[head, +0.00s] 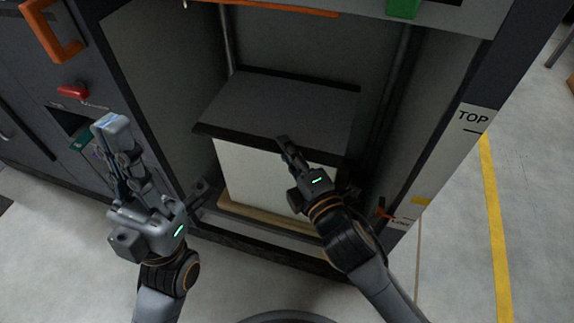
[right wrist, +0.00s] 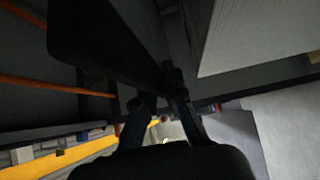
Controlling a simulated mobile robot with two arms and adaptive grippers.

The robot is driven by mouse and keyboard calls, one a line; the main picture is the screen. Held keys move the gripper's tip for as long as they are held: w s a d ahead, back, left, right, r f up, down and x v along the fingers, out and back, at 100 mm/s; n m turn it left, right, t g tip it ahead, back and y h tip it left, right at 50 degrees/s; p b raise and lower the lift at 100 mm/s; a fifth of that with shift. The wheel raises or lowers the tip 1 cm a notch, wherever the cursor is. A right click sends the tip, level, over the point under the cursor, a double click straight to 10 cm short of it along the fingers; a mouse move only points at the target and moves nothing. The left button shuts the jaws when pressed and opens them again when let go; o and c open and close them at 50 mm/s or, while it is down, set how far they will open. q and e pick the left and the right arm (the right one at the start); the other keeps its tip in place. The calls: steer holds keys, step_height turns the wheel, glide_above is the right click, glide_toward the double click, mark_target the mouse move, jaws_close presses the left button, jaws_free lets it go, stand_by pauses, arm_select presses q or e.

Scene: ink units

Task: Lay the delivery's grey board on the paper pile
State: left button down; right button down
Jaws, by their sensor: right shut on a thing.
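The grey board (head: 285,107) is inside the open bay, level or nearly so, over the white paper pile (head: 262,178). It overhangs the pile at the left and front; I cannot tell whether it touches the pile. My right gripper (head: 286,146) is shut on the board's front edge. In the right wrist view, the board (right wrist: 105,40) is a dark slab beside the fingers (right wrist: 158,100), and the pale pile (right wrist: 262,35) shows at the upper right. My left gripper (head: 115,165) is raised outside the bay at the left, apart from the board; its jaw opening is unclear.
The pile stands on a wooden base (head: 275,222) on the bay floor. The bay's side walls and the right post with a "TOP" label (head: 474,117) stand close by. An orange bar (head: 270,7) crosses above. Floor at the right is clear, with a yellow line (head: 495,215).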

step_height(320, 180, down, 5)
steer(key=b, duration=0.3)
steer(key=c, duration=1.9)
jaws_free()
steer(key=shift+f, duration=0.15)
steer(key=o, duration=0.5)
steer(key=shift+c, duration=0.2)
